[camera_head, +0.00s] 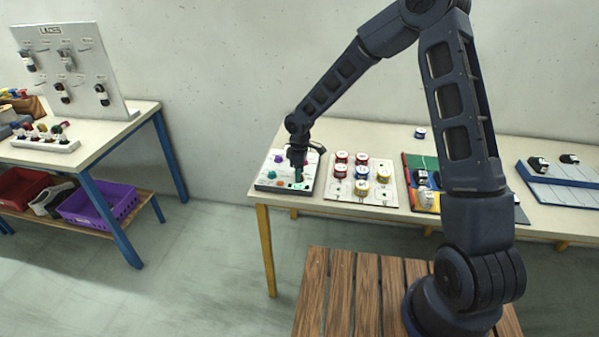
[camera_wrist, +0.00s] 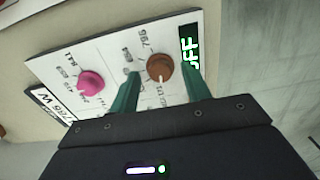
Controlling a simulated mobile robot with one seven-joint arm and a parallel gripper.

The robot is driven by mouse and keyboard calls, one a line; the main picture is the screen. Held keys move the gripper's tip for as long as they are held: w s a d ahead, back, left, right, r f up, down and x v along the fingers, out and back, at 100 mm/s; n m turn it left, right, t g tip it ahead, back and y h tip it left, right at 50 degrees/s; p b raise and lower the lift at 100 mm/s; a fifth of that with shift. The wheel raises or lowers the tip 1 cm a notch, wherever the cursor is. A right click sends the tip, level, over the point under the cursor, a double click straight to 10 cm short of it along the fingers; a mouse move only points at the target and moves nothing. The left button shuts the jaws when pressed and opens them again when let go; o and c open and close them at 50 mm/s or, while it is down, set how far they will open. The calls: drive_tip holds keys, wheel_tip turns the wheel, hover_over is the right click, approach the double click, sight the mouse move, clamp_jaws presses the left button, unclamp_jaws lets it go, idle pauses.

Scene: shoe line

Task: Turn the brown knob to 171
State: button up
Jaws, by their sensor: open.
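The brown knob (camera_wrist: 160,66) is on a white panel (camera_wrist: 60,60) in the wrist view. A short white mark shows on the knob's lower edge, and small printed numbers stand around it, one of them reading like 171. My gripper (camera_wrist: 160,70) is open, with one green finger on each side of the brown knob; I cannot tell whether they touch it. In the head view my gripper (camera_head: 298,178) points down over the panel (camera_head: 267,174) at the table's left end, and the brown knob cannot be made out there.
A pink knob (camera_wrist: 90,84) sits left of the brown one. A dark display (camera_wrist: 190,45) with green letters, partly hidden, lies to the right. In the head view a board of red, blue and yellow round pieces (camera_head: 341,165) stands right of the panel on the table (camera_head: 262,197).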

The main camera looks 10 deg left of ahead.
wheel_tip(320, 180, up, 11)
idle(0.6)
drive_tip(key=shift+f, duration=0.1)
